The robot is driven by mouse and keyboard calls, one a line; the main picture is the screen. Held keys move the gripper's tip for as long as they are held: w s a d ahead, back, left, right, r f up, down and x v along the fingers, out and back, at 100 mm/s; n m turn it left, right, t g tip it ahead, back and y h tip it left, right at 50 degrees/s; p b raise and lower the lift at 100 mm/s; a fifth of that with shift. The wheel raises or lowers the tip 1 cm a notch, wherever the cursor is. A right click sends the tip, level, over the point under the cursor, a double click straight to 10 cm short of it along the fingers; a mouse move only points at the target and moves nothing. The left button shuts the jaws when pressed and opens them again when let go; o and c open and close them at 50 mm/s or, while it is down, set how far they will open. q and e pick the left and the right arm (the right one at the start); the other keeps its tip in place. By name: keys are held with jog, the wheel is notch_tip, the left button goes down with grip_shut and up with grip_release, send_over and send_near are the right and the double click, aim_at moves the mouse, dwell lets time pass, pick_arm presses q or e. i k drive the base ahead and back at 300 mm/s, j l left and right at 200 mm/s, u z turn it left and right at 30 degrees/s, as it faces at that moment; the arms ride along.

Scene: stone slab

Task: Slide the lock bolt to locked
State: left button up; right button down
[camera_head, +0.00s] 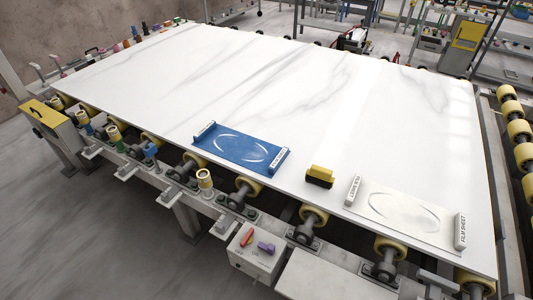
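I cannot tell for certain which part is the lock bolt. A grey box (252,262) at the near edge of the roller frame carries a small red handle (247,237) and a purple knob (266,248) on its top. They are too small here to show whether any bolt is slid in or out. Neither of my grippers is in view.
A large white veined slab (250,75) lies on a frame with yellow rollers (308,218). On it are a blue tray-like sheet (232,158), a yellow-and-black block (320,176) and a pale film sheet (400,232). Grey floor (80,220) is clear at the left.

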aim_at(270, 249)
jog(key=j+z, duration=0.5)
jog(key=j, duration=0.3)
jog(key=j+z, duration=0.45)
jog(key=j, duration=0.3)
jog(key=k, duration=0.05)
